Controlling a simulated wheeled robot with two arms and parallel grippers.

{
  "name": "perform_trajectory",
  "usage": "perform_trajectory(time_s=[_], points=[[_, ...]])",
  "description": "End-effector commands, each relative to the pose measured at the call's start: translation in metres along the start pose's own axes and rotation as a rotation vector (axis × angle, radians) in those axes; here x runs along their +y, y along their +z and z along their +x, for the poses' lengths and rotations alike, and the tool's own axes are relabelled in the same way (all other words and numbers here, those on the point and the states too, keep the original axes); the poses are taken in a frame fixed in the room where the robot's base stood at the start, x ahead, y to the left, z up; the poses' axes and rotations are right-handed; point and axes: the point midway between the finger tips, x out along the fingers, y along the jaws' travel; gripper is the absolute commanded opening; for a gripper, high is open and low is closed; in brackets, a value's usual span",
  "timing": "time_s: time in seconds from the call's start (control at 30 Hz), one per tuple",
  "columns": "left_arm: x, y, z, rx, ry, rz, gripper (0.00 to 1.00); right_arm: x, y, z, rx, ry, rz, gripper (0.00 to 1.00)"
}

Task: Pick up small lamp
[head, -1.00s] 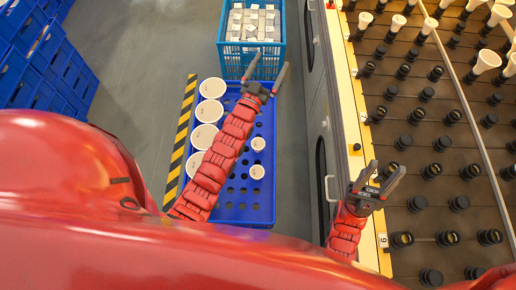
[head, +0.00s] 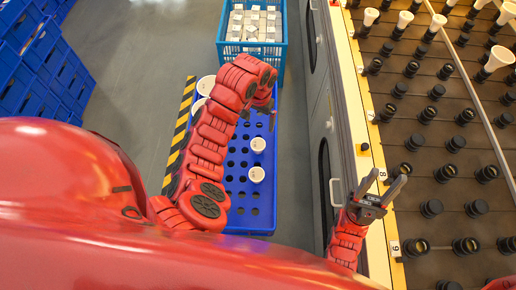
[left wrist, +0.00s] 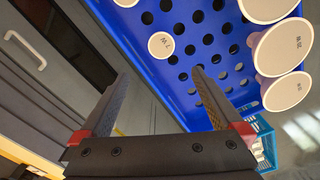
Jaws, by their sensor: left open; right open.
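Two small white lamps, one farther (head: 258,144) and one nearer (head: 256,175), stand in the blue perforated tray (head: 262,215) on the floor. In the left wrist view one small lamp (left wrist: 161,45) shows its round face beyond my fingers, and part of another (left wrist: 126,2) shows at the top edge. My left gripper (left wrist: 160,98) is open and empty, apart from the lamps. In the head view its hand points down over the tray's far right part, and its fingers are hard to make out. My right gripper (head: 384,187) is open and empty beside the rack's near edge.
Large white lamps (head: 207,86) stand along the tray's left side, partly hidden by my left arm. A blue crate of boxes (head: 252,47) is behind the tray. A rack with black sockets (head: 431,208) and some lamps is at right. Blue crates (head: 45,55) stand at far left.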

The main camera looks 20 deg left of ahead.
Motion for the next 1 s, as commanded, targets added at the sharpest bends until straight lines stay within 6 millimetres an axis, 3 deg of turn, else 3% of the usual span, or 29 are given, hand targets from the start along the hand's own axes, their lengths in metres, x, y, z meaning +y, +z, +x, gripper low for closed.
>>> perform_trajectory(time_s=[0.2,0.27,0.5,0.77,1.0], points=[[0.000,0.001,0.056,-0.002,0.004,-0.001,1.00,-0.002,0.006,-0.038,0.000,0.000,0.000,0.50],[0.002,0.001,0.061,-0.007,0.003,0.001,1.00,-0.001,0.004,-0.027,-0.001,0.000,0.000,0.50],[0.000,0.001,0.105,-0.004,0.001,-0.002,1.00,-0.001,0.004,-0.024,0.000,0.000,0.000,0.50],[0.000,0.000,0.119,0.002,0.000,0.000,1.00,-0.001,0.004,-0.024,0.000,0.000,0.000,0.50],[-0.003,0.005,0.148,-0.005,0.001,-0.002,1.00,-0.001,0.004,-0.021,0.000,0.000,0.000,0.50]])
